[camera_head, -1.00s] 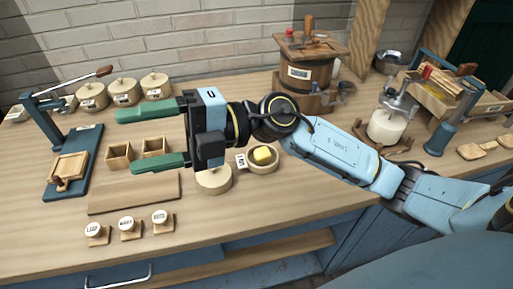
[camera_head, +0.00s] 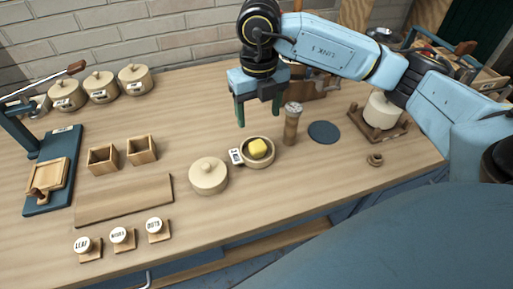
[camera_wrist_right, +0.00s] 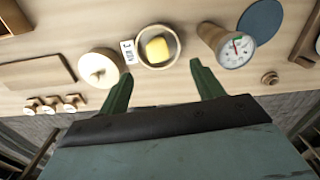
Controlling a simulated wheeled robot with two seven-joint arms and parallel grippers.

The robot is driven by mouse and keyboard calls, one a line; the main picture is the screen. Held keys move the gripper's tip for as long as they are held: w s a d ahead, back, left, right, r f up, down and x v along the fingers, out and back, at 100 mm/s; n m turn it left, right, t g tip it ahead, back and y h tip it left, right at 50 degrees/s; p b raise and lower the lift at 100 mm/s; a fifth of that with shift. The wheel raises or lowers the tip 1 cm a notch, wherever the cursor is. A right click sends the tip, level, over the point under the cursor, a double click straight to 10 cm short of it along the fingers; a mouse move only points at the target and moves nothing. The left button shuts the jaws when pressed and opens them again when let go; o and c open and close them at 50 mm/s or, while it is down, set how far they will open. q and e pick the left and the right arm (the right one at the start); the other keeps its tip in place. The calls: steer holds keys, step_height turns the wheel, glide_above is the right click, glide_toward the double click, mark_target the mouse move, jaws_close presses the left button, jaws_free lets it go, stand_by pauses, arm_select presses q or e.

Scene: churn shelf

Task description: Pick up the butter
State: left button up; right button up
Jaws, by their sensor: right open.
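The butter (camera_head: 258,148) is a yellow block in a small round wooden bowl (camera_head: 270,159) with a white label on its left side. The butter also shows in the right wrist view (camera_wrist_right: 157,49), ahead of the fingers. My right gripper (camera_head: 258,112) has its green fingers apart and empty, pointing down, above and behind the bowl in the head view. In the right wrist view the right gripper (camera_wrist_right: 158,75) spans the bowl's width, with the butter between the lines of the fingers. My left gripper is not in view.
A lidded round wooden pot (camera_head: 209,176) stands left of the bowl. A wooden cylinder with a dial on top (camera_head: 291,124) stands close at the right. A dark round mat (camera_head: 324,132) lies beyond it. Stamps (camera_head: 122,239) and a board (camera_head: 125,200) are at the left front.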

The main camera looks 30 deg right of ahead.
mark_target(257, 146)
step_height(257, 146, down, 4)
steer(key=shift+r, duration=0.15)
steer(key=shift+s+a+f+b, duration=0.1)
steer(key=shift+a+f+b, duration=0.05)
steer(key=shift+f, duration=1.2)
steer(key=shift+s+a+f+b, duration=0.1)
steer(key=shift+a+f+b, duration=0.05)
steer(key=shift+f, duration=1.2)
steer(key=shift+c, duration=0.3)
steer(key=c, duration=1)
